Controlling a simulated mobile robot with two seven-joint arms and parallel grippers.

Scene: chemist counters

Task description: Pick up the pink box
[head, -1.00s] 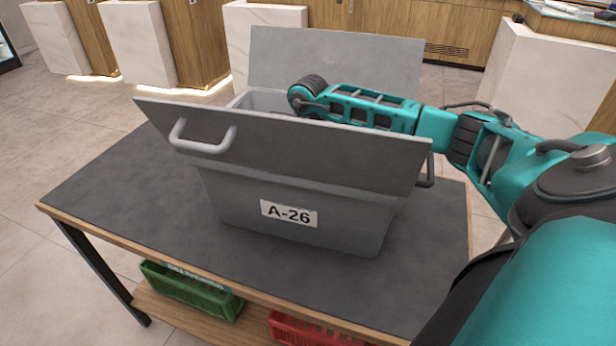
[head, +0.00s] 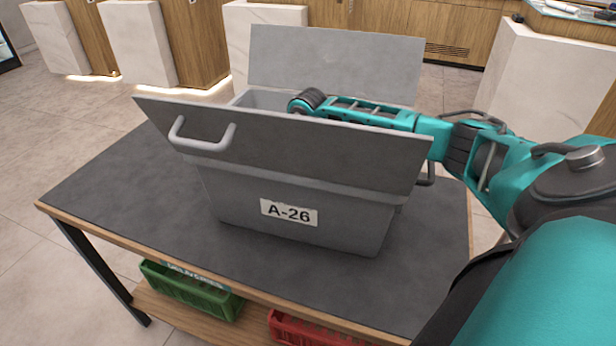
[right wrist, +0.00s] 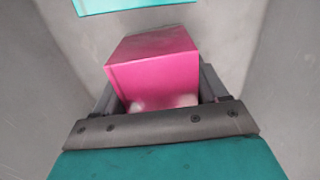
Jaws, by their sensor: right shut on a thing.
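The pink box (right wrist: 152,68) shows in the right wrist view between the two fingers of my right gripper (right wrist: 158,98). The gripper is shut on it, inside the grey bin. A teal thing (right wrist: 130,4) lies beyond it at the top edge of that view. In the head view my right arm reaches over the rim into the grey bin (head: 290,180) labelled A-26. The bin's near wall and flap hide the right gripper and the pink box there. My left gripper is not in view.
The bin stands on a dark table (head: 120,185) with its two lid flaps raised. A green crate (head: 190,290) and a red crate (head: 310,330) sit on the shelf below. The tabletop left of the bin is clear.

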